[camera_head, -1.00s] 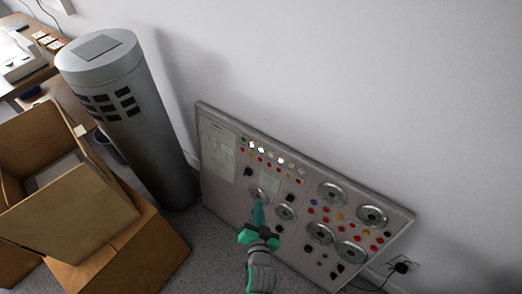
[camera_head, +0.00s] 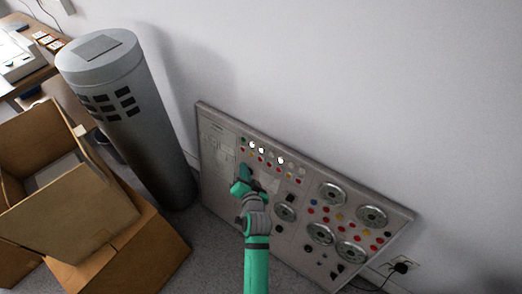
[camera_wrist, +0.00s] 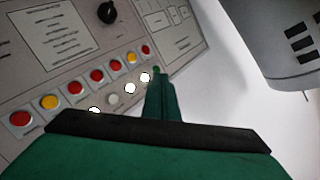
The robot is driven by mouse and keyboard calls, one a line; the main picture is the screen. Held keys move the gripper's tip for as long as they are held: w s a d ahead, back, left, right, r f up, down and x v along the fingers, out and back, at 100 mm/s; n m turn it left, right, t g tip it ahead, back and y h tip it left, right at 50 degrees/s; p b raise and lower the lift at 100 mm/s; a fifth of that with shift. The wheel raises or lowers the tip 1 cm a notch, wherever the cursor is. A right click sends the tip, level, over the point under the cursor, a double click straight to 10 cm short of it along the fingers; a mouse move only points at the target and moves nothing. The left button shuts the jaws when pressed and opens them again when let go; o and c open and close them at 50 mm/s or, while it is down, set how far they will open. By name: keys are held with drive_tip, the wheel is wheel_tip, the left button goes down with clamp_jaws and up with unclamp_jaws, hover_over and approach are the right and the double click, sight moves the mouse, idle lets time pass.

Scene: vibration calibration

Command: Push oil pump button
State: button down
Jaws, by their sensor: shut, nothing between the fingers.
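The grey control panel (camera_head: 215,175) leans against the wall, with rows of small buttons and lights and several round dials. In the wrist view a row of red and yellow buttons (camera_wrist: 97,76) runs beside a row of white lights (camera_wrist: 130,88). A small green button or light (camera_wrist: 155,70) shows right at my gripper's tip in the wrist view. My green gripper (camera_head: 244,170) is shut and empty over the panel's upper left part; its tips also show in the wrist view (camera_wrist: 158,80). I cannot tell whether they touch the panel. The labels are too small to read.
A grey cylinder (camera_head: 150,130) stands left of the panel; it shows at the right in the wrist view (camera_wrist: 285,70). Open cardboard boxes (camera_head: 90,215) lie at the lower left. A desk (camera_head: 50,75) is at the far left. A cable runs to a wall socket (camera_head: 403,266).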

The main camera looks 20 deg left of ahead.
drive_tip(key=w+d+f, duration=0.1)
drive_tip(key=w+d, duration=0.2)
drive_tip(key=w, duration=0.5)
drive_tip(key=shift+f, duration=0.35)
drive_tip(key=shift+w, duration=0.1)
idle(1.8)
drive_tip(key=shift+w+d+f, duration=0.1)
drive_tip(key=shift+w, duration=0.15)
drive_tip(key=shift+w+d, duration=0.15)
drive_tip(key=shift+w, duration=0.2)
idle(0.9)
drive_tip(key=shift+s+a, duration=0.25)
drive_tip(key=shift+s, duration=0.45)
drive_tip(key=shift+s+a+r, duration=0.2)
drive_tip(key=shift+s+a, duration=0.1)
drive_tip(key=shift+s, duration=0.5)
drive_tip(key=shift+s+a+r, duration=0.2)
drive_tip(key=shift+s+a, duration=0.05)
drive_tip(key=shift+s, duration=0.5)
drive_tip(key=shift+s+a+r, duration=0.2)
drive_tip(key=shift+s+a, duration=0.1)
drive_tip(key=shift+s, duration=0.5)
